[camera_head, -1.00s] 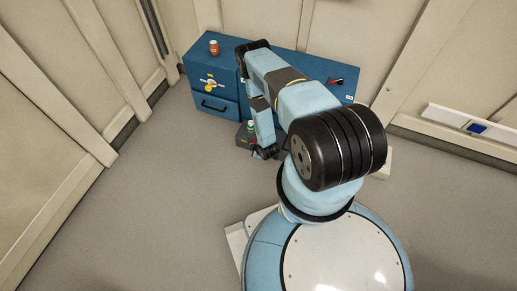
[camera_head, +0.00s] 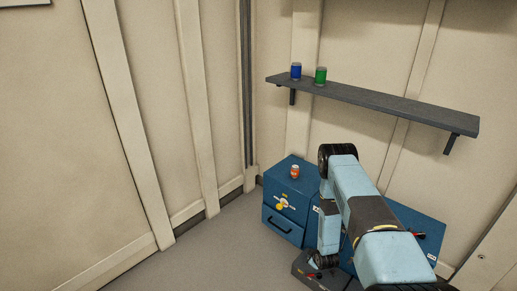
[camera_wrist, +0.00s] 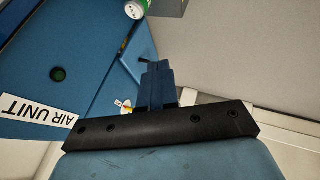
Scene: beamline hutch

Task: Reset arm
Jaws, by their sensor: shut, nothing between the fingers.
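My gripper shows in the wrist view (camera_wrist: 157,72), with its fingers together and nothing between them. In the head view my blue arm reaches forward over the blue cabinets and bends down at its far end; the fingers cannot be made out there. A blue cabinet (camera_head: 283,226) with a drawer and a yellow-marked valve stands left of my arm. In the wrist view a blue panel labelled AIR UNIT (camera_wrist: 38,117) lies left of the gripper. A green and white container (camera_wrist: 136,8) is at the top edge, apart from the fingers.
An orange bottle (camera_head: 295,172) stands on the cabinet. A dark wall shelf (camera_head: 375,102) above carries a blue jar (camera_head: 296,71) and a green jar (camera_head: 320,76). A dark low unit (camera_head: 310,272) sits beneath my arm's end. Floor at left is free; walls close in behind.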

